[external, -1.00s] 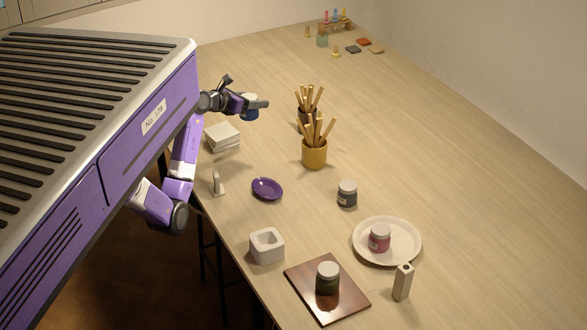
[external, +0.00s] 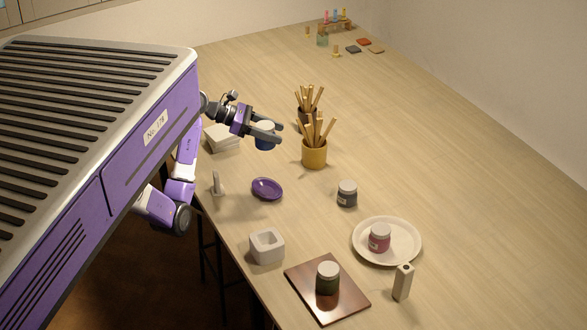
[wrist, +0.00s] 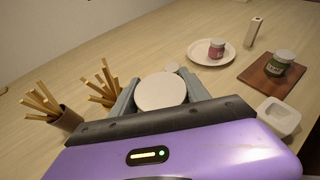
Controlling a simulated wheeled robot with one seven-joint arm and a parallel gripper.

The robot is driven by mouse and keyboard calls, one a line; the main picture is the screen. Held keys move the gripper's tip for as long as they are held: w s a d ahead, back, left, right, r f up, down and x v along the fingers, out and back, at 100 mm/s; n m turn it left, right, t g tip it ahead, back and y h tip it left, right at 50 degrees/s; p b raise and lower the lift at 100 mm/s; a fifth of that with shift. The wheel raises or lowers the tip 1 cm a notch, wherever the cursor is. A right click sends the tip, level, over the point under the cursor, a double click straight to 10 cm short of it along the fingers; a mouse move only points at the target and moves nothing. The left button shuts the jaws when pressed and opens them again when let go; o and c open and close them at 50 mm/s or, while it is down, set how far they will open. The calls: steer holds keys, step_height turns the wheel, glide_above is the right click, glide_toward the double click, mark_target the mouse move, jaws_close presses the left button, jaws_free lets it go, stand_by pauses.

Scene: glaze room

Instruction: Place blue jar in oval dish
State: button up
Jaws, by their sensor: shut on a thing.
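The blue jar (external: 265,142), with a white lid, is held between the fingers of my gripper (external: 272,133), above the table. In the wrist view its round pale lid (wrist: 160,91) fills the space between the fingers of my gripper (wrist: 163,93). The oval dish appears to be the small purple dish (external: 267,189) on the table, in front of and below the held jar in the external view. It looks empty. I cannot make it out in the wrist view.
A yellow pot of sticks (external: 314,153) and a darker stick pot stand right of my gripper. White tiles (external: 223,138) are stacked at left. A grey jar (external: 347,194), a white plate (external: 361,241) with a pink jar, and a brown board (external: 345,305) with a green jar lie nearer.

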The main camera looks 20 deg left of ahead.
step_height(320, 180, down, 17)
steer(key=shift+r+b, duration=0.15)
steer(key=shift+b, duration=0.2)
steer(key=shift+f, duration=0.25)
steer(key=o, duration=1.7)
steer(key=shift+f, duration=0.1)
steer(key=shift+c, duration=0.2)
steer(key=v, duration=1.2)
steer(key=shift+r, duration=0.3)
